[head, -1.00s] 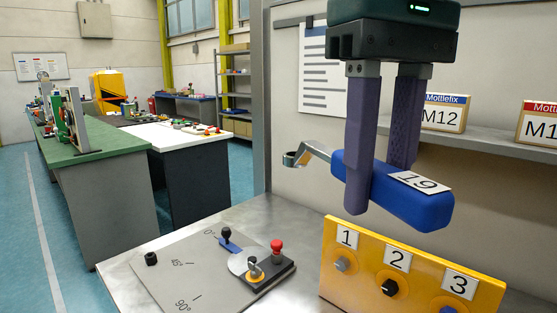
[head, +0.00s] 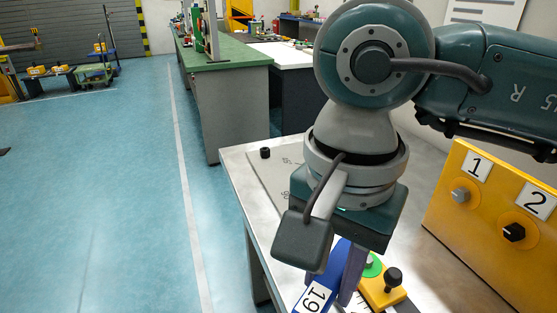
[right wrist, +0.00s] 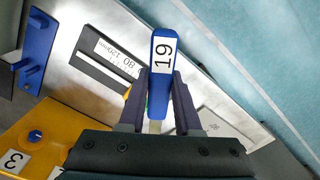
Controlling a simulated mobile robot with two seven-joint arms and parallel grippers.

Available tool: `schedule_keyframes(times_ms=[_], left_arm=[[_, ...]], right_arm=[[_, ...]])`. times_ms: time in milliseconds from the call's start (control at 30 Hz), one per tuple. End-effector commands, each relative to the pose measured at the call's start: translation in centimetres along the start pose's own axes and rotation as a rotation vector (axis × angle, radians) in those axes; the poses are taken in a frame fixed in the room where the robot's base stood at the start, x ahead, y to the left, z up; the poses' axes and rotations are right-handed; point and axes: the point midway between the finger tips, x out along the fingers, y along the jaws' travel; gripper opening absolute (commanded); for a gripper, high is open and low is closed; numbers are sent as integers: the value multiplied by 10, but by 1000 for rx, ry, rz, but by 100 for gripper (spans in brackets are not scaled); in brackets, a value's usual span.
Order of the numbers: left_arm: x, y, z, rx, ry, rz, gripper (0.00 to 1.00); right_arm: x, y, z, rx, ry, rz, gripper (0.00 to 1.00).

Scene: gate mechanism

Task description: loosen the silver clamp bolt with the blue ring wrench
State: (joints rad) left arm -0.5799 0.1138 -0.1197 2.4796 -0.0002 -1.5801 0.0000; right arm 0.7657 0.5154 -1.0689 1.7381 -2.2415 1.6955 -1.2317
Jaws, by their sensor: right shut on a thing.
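My right gripper (head: 334,278) is shut on the blue handle of the ring wrench (head: 320,295), which carries a white "19" label. In the right wrist view the handle (right wrist: 163,62) shows between the two purple fingers of the gripper (right wrist: 164,88), above a grey plate. The wrench's ring end is hidden by the gripper and arm in both views, so I cannot tell whether it is on a bolt. I cannot make out the silver clamp bolt. My left gripper is out of view.
A yellow block with a black knob (head: 393,276) and a green part (head: 372,266) sit just right of the gripper. A yellow numbered panel (head: 470,240) stands at right. In the right wrist view, a slotted scale plate (right wrist: 95,55) and blue bracket (right wrist: 38,48) show at left.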

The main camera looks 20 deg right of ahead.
Motion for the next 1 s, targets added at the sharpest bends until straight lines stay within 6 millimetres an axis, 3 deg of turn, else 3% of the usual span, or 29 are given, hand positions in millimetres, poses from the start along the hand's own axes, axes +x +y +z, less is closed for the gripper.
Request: schedule_keyframes(times_ms=[600, 1000], left_arm=[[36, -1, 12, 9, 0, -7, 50], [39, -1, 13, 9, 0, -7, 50]], right_arm=[[61, 3, 5, 59, 0, 4, 0], [64, 0, 4, 73, 2, 1, 0]])
